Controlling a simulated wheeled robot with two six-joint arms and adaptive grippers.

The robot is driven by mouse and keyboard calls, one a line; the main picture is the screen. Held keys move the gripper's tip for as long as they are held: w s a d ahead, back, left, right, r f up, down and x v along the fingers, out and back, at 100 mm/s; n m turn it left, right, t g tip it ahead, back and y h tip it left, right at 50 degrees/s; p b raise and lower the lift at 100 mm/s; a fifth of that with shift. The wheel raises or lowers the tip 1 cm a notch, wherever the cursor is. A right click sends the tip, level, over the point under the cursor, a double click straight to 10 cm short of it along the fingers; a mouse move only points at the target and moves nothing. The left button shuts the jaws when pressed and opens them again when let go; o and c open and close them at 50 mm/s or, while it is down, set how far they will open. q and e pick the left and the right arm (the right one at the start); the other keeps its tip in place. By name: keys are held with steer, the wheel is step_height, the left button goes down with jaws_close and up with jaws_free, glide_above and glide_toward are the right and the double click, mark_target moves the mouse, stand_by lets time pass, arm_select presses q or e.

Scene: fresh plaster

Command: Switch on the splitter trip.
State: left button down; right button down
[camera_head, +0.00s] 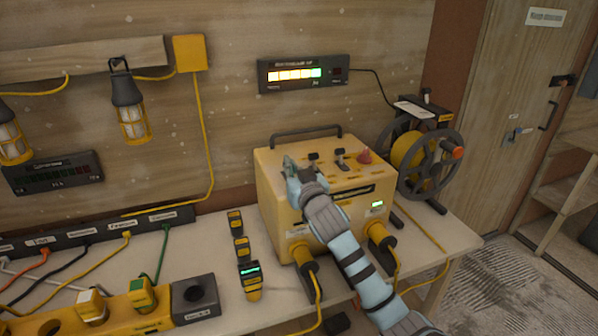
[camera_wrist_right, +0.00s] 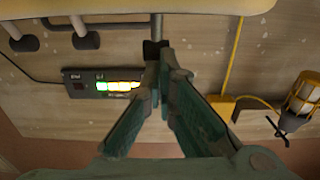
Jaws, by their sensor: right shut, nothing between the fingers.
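The yellow splitter box (camera_head: 275,205) stands on the bench, with dark-tipped toggle levers (camera_head: 340,154) and a red knob (camera_head: 365,157) on its top. A green-lit display (camera_head: 377,204) is on its front. My right gripper (camera_head: 291,166) is shut and empty over the left of the box top, and it hides what lies under it. In the right wrist view, its closed fingertips (camera_wrist_right: 158,50) are at the dark tip of one lever (camera_wrist_right: 157,25); I cannot tell if they touch. Two more levers (camera_wrist_right: 85,38) show to the left there. Which lever is the trip is unreadable. My left gripper is out of view.
A wall display (camera_head: 304,73) with lit bars hangs behind the box. A cable reel (camera_head: 418,160) stands close to its right. Two plugs (camera_head: 304,262) stick out in front. Small yellow-black devices (camera_head: 242,248) and a socket strip (camera_head: 100,232) lie left.

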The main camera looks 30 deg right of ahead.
steer(key=shift+w+r+p, duration=0.4)
steer(key=shift+w+p, duration=0.05)
steer(key=shift+w, duration=0.45)
steer(key=shift+f, duration=0.1)
steer(key=shift+s+r, duration=0.2)
steer(key=s+a+r+p, duration=0.2)
steer(key=s+r+p, duration=0.2)
steer(key=s+r, duration=0.4)
step_height(320, 180, up, 2)
steer(key=shift+r, duration=0.2)
steer(key=shift+s, duration=0.1)
